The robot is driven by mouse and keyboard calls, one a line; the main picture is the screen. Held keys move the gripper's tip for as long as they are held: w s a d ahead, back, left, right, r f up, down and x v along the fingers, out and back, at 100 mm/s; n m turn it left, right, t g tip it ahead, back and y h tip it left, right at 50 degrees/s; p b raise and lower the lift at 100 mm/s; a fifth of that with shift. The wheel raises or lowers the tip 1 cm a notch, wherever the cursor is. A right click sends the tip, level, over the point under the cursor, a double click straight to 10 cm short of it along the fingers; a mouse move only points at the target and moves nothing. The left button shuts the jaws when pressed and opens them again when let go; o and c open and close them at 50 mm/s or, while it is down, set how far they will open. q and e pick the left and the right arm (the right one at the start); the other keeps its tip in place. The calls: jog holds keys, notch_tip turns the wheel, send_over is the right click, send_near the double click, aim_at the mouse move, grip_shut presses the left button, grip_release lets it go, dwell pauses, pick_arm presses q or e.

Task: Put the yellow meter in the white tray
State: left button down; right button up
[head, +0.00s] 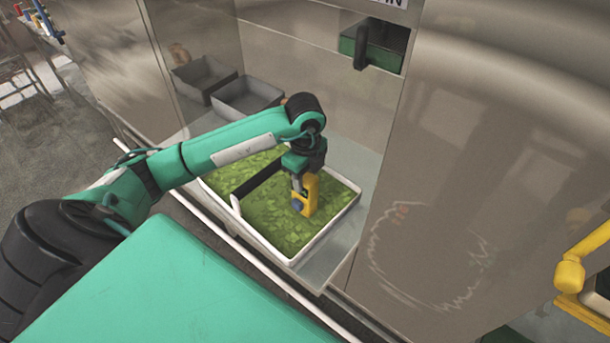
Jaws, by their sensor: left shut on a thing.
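The yellow meter (311,194) is upright in the head view, with a dark screen and a blue-grey dial low on its face. My left gripper (299,190) is shut on it, and the fingers partly cover its side. The meter is over the right part of the white tray (328,232), which is filled with green leafy material. I cannot tell whether the meter's lower end touches the leaves. My left arm hides the tray's back left part. My right gripper is not in view.
A black bar (258,183) crosses the tray beside the meter. Grey bins (247,96) stand behind on the shelf. Steel cabinet walls (470,150) rise on both sides of the opening. A yellow frame (572,268) is at the far right.

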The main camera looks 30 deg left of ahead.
pick_arm(q)
jog(key=shift+f, duration=0.4)
jog(key=shift+f, duration=0.15)
jog(key=c, duration=0.9)
grip_release()
jog(key=shift+o, duration=0.2)
